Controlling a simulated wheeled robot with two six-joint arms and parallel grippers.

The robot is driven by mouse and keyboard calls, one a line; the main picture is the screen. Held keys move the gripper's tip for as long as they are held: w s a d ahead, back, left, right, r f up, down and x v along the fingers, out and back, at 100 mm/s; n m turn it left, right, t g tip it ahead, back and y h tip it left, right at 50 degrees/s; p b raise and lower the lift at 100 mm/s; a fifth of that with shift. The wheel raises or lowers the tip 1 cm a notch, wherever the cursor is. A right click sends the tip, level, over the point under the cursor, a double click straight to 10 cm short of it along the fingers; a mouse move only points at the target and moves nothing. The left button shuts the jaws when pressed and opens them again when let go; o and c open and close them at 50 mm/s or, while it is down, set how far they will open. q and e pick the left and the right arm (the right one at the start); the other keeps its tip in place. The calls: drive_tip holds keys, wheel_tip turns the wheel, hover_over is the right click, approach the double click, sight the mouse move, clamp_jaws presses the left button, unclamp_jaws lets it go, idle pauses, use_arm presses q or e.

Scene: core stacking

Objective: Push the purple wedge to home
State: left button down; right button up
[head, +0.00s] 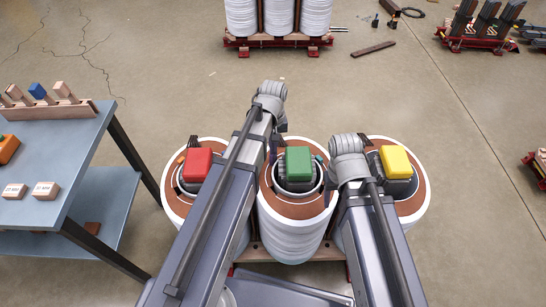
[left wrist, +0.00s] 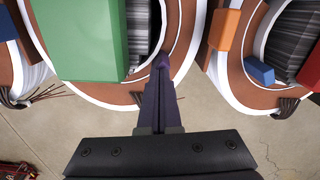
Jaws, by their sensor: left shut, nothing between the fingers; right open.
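My left gripper (left wrist: 161,72) is shut and empty, pointing down at the rim of the middle coil, which holds the green-topped core (left wrist: 80,38). A small purple tip, apparently the purple wedge (left wrist: 163,61), shows at the fingertips in the left wrist view, on the brown ring beside the core's gap. I cannot tell how deep it sits, and the fingers hide part of it. In the head view, the left gripper (head: 273,150) is at the left of the green core (head: 298,163). My right gripper (head: 332,188) is open, mostly hidden under its wrist beside the middle coil.
A red-topped core (head: 197,164) stands in the left coil and a yellow-topped core (head: 396,160) in the right coil. An orange wedge (left wrist: 223,30) and a blue wedge (left wrist: 259,70) show near the red core. A blue-grey table (head: 75,165) stands at left.

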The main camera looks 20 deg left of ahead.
use_arm(q)
drive_tip(key=shift+f+b, duration=1.7)
idle(0.3)
drive_tip(key=shift+r, duration=0.15)
wheel_tip(320, 180, up, 5)
drive_tip(key=p, duration=0.5)
idle(0.6)
